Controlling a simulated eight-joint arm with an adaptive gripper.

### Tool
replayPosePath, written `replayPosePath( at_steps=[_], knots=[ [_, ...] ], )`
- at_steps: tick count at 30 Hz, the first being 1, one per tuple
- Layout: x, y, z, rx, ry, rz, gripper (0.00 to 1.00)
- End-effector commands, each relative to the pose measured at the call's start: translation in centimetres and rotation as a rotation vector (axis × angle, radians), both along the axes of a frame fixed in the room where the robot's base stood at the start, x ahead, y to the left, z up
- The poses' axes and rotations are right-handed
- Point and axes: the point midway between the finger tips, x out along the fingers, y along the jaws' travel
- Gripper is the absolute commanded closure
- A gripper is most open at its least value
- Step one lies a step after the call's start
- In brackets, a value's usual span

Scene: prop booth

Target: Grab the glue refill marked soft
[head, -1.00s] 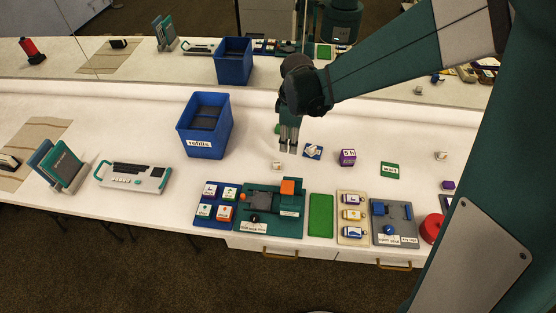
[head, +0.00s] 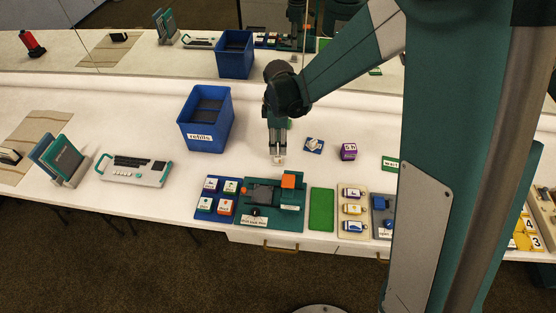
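My gripper (head: 277,154) points straight down over the white table, in front and to the right of the blue bin. A small pale piece (head: 278,160) shows right at its fingertips. The fingers seem to be at or around this piece, but whether they are closed on it is too small to tell. Any marking on the piece is too small to read, so I cannot tell whether it says soft. Three small bottles (head: 353,208) with purple, yellow and blue parts lie on a beige tray; their labels are unreadable.
A blue bin labelled refills (head: 190,135) stands behind left. A blue pad (head: 314,148) with a pale item and a purple cube (head: 348,152) lie to the right. A blue tray (head: 200,214) of coloured blocks and a teal fixture (head: 283,221) line the front. My arm hides the right side.

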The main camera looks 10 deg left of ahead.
Motion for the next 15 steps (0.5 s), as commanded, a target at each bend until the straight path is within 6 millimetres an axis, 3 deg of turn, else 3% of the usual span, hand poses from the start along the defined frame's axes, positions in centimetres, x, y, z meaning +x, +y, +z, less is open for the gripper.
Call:
replayPosePath(
  at_steps=[9,15],
  knots=[
    [0.0,0.0,-2.2,0.000,0.000,0.000,0.70],
    [0.0,0.0,-2.4,0.000,0.000,-0.001,0.70]
  ],
)
